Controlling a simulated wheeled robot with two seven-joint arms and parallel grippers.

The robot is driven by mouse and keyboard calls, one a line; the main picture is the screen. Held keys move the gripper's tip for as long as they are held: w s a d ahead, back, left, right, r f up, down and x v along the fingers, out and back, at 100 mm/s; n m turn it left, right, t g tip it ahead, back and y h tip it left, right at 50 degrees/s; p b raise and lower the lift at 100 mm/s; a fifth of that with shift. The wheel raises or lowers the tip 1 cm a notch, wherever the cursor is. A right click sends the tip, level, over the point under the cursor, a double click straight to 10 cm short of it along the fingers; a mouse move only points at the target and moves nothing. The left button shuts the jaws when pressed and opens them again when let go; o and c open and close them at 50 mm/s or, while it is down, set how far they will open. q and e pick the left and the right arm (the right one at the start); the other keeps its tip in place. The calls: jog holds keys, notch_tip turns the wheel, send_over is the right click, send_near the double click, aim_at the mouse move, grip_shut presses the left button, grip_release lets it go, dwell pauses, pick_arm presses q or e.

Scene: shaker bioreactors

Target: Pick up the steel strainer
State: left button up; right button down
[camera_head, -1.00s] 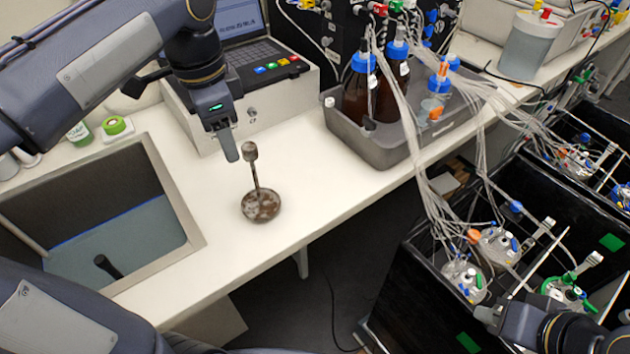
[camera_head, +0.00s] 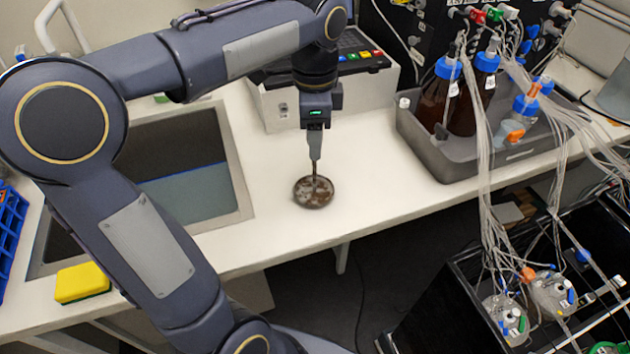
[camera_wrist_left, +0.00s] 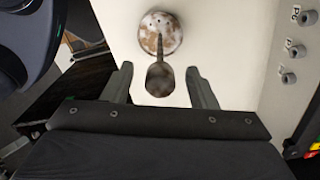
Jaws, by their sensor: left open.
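The steel strainer (camera_head: 313,192) stands on the white bench, its round brownish, stained head down on the surface and its thin stem pointing up. In the left wrist view the strainer's head (camera_wrist_left: 160,34) lies beyond the fingertips, and its darker rounded stem end (camera_wrist_left: 160,80) shows between the fingers. My left gripper (camera_head: 315,150) points down above the strainer and hides the top of the stem in the head view. In the left wrist view the left gripper (camera_wrist_left: 158,82) is open, with a visible gap on each side of the stem end. My right gripper is not in view.
A sink (camera_head: 240,190) lies left of the strainer, with a yellow sponge (camera_head: 82,283) in front of it. A white instrument box (camera_head: 275,105) stands behind. A grey tray (camera_head: 425,150) with brown bottles is at right. The bench's front edge is close to the strainer.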

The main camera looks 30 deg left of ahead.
pick_arm(q)
jog(key=c, duration=1.1)
jog(key=shift+r, duration=0.1)
